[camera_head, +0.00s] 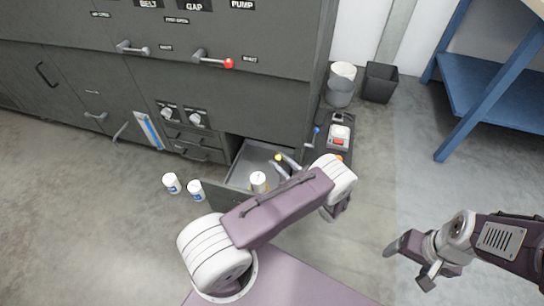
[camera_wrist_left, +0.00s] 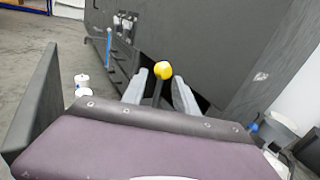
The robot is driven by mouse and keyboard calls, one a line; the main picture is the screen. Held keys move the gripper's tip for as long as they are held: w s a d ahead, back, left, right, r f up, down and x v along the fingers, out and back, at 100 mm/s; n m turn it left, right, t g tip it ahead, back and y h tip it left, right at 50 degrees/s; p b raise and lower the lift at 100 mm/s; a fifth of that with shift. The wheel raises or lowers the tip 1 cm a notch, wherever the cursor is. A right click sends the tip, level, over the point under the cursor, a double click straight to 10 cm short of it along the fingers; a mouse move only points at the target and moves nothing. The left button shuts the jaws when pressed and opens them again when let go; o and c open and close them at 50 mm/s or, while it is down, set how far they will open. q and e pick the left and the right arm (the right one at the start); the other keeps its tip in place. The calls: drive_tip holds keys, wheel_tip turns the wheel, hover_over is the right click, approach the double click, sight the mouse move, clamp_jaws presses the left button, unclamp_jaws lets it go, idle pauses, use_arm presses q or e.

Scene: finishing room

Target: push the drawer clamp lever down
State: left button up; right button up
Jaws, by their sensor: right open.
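The drawer clamp lever, a dark stem with a yellow knob (camera_head: 278,157), stands at the open drawer (camera_head: 222,196) low in the grey cabinet. My left gripper (camera_head: 284,166) is at the lever, its two grey fingers partly hidden behind my arm. In the left wrist view the yellow knob (camera_wrist_left: 162,70) shows between the separated fingertips of my left gripper (camera_wrist_left: 159,88). I cannot tell whether a finger touches the stem. My right gripper (camera_head: 408,265) is open and empty over the floor at the right, far from the lever.
A blue-knobbed lever (camera_head: 317,130) and a red button box (camera_head: 340,137) are right of the drawer. A red-knobbed handle (camera_head: 228,63) is above. A blue bench (camera_head: 490,90) stands right.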

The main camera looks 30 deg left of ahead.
use_arm(q)
drive_tip(key=b+x, duration=0.1)
drive_tip(key=x, duration=0.3)
drive_tip(key=shift+a, duration=0.1)
clamp_jaws()
drive_tip(key=shift+w+r, duration=0.1)
idle(1.2)
